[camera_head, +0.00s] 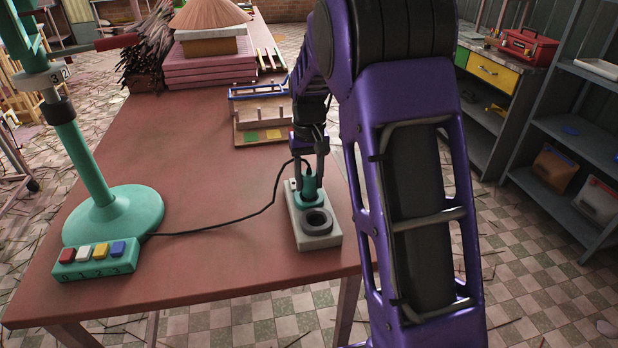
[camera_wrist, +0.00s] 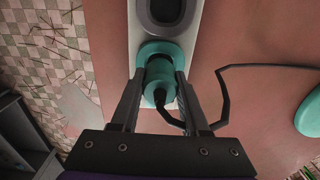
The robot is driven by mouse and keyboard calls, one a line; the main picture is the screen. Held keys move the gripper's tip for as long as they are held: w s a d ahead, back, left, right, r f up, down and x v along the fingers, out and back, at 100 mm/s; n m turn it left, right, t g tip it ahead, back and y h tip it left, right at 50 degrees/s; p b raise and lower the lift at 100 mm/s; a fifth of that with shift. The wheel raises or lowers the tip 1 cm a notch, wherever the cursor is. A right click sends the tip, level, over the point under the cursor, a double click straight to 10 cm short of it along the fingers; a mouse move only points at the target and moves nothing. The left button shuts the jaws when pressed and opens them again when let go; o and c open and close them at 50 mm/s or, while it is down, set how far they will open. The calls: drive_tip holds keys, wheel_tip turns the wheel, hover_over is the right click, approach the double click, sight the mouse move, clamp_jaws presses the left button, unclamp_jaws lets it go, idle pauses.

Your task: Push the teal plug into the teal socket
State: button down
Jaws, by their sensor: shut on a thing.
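The teal plug (camera_head: 309,184) is upright at the teal socket (camera_head: 305,201), and its black cord leaves from the top. In the wrist view the plug (camera_wrist: 160,80) lies within the teal ring of the socket (camera_wrist: 152,47); how deep it sits I cannot tell. The socket is on a pale grey socket block (camera_head: 317,241), which also has a dark grey socket (camera_head: 317,221) at its near end. My gripper (camera_head: 309,176) is shut on the plug, with one finger on each side of it, and it also shows in the wrist view (camera_wrist: 160,90).
A teal stand (camera_head: 115,218) is behind that box. A wooden rack (camera_head: 262,120) and pink stacked trays (camera_head: 208,68) stand farther back. The table's middle is clear.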

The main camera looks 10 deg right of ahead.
drive_tip(key=shift+f+b, duration=0.5)
drive_tip(key=shift+f, duration=0.5)
drive_tip(key=shift+c, duration=1.6)
unclamp_jaws()
